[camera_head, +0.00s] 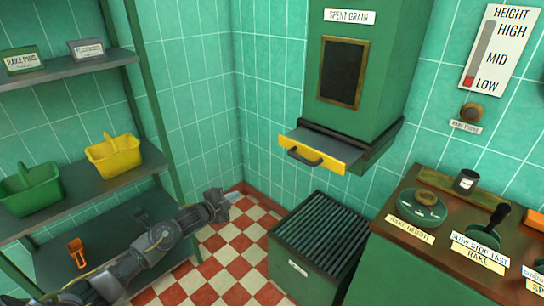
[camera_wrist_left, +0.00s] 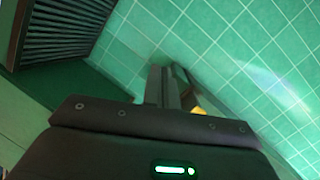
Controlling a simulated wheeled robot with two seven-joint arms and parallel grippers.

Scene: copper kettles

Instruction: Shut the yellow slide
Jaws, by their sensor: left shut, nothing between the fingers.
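The yellow slide (camera_head: 338,157) sticks out of the foot of the green spent grain hopper (camera_head: 375,60). Its grey top plate shows behind the yellow front, which carries a dark handle (camera_head: 305,156). My left gripper (camera_head: 232,197) is shut and empty, to the left of and lower than the slide in the head view, apart from it. In the left wrist view the closed fingers (camera_wrist_left: 166,88) point at the tiled wall. A small yellow patch shows beside them; I cannot tell what it is. My right gripper is not in view.
A green slatted bin (camera_head: 312,245) stands on the floor below the slide; slats also show in the left wrist view (camera_wrist_left: 65,32). A shelf with a yellow caddy (camera_head: 113,155) and a green caddy (camera_head: 32,189) is at left. A control desk (camera_head: 390,245) stands at right.

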